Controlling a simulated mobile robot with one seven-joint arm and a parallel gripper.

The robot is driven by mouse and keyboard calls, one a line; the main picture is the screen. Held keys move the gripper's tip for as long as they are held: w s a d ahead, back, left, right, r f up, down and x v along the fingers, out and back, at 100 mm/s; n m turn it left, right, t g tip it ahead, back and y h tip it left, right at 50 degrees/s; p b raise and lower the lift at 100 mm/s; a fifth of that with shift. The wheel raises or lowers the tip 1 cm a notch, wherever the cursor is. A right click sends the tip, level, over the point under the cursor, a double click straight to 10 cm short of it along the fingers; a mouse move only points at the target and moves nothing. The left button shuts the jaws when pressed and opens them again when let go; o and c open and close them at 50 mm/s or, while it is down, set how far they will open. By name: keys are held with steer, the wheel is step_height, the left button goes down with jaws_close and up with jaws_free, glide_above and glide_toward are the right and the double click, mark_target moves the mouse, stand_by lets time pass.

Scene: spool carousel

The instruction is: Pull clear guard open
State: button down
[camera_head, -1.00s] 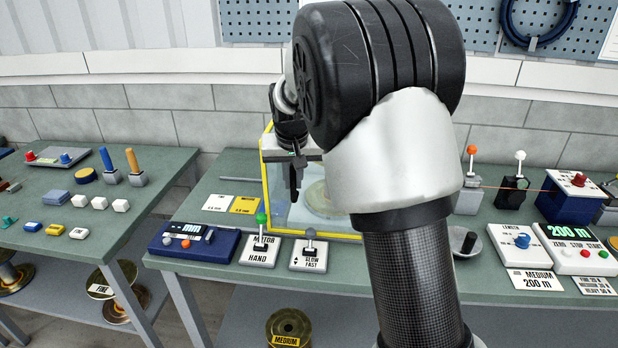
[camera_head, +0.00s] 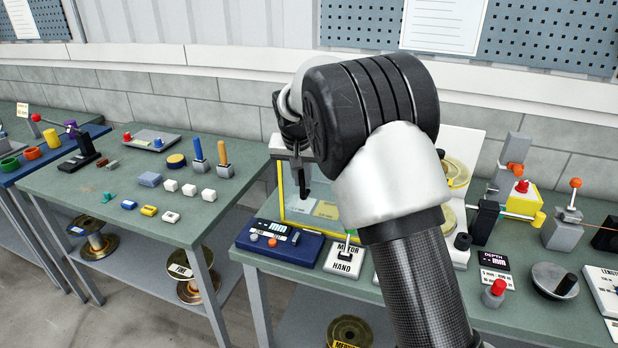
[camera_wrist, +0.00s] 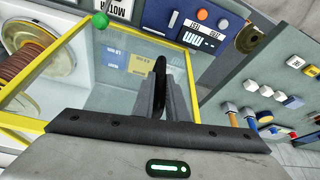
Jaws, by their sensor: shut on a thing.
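The clear guard is a see-through panel in a yellow frame (camera_head: 280,195), on the bench left of my arm. In the wrist view its yellow rim (camera_wrist: 60,55) runs around the clear pane, with printed cards showing through it. My gripper (camera_head: 301,165) is at the guard's upper left part in the head view. In the wrist view my gripper (camera_wrist: 162,95) is shut on a dark upright handle (camera_wrist: 160,68) standing in front of the pane. A copper-coloured spool (camera_wrist: 28,62) and white housing show to the left there. My arm hides much of the guard's right side in the head view.
A blue display box (camera_head: 278,241) and a MOTOR/HAND lever panel (camera_head: 345,258) stand close in front of the guard. A separate bench (camera_head: 105,190) with small blocks lies to the left, across a gap. More controls stand right of my arm.

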steer(key=shift+w+a, duration=0.15)
steer(key=shift+a, duration=0.25)
steer(key=c, duration=1.8)
jaws_free()
steer(key=shift+o, duration=0.2)
steer(key=v, duration=1.7)
steer(key=shift+r+b, duration=0.2)
steer(key=shift+b, duration=0.15)
